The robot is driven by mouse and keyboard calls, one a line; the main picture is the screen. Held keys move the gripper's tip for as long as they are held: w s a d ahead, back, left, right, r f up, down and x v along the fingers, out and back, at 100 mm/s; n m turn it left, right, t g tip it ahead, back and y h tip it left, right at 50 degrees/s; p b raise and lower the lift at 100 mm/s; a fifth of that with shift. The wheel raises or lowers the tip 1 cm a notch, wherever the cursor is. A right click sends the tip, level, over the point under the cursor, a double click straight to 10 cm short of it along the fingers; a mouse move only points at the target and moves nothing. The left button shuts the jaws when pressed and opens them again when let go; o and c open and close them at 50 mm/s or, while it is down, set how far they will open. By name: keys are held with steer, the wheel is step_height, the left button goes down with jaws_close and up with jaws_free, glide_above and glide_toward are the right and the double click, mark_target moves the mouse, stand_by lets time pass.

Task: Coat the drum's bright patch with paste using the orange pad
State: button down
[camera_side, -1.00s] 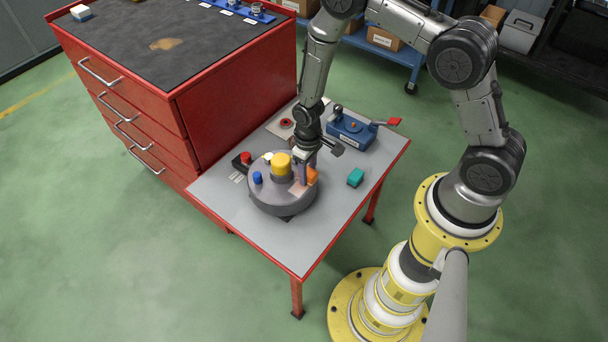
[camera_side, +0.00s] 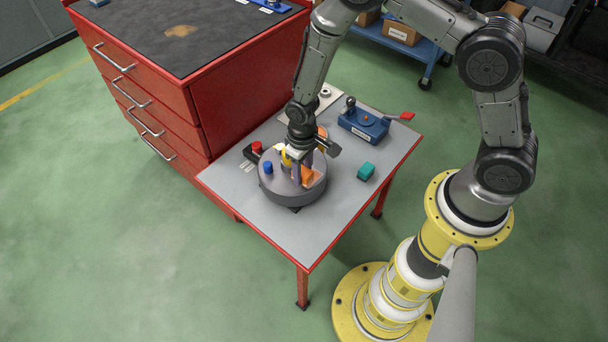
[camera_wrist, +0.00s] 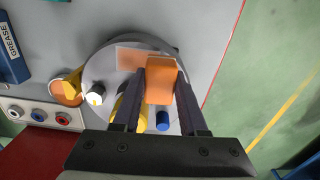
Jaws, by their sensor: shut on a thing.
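The grey round drum (camera_side: 287,191) stands on the table. My gripper (camera_wrist: 145,88) is shut on the orange pad (camera_wrist: 162,80), which also shows low over the drum's top in the side view (camera_side: 308,175). In the wrist view the pad lies across part of a pale pinkish-tan patch (camera_wrist: 129,57) on the drum top. Whether the pad touches the patch, and how much paste is on it, I cannot tell. A yellow tin with an orange face (camera_wrist: 65,92), perhaps the paste, stands beside the drum.
The drum top carries a blue cap (camera_side: 268,167), a yellow knob (camera_side: 286,157) partly behind my gripper, and a white knob (camera_wrist: 95,96). A blue grease unit (camera_side: 363,124), a teal block (camera_side: 366,171) and a red button (camera_side: 256,147) surround it. The table's front is clear.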

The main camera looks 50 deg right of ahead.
steer(key=shift+r, duration=2.45)
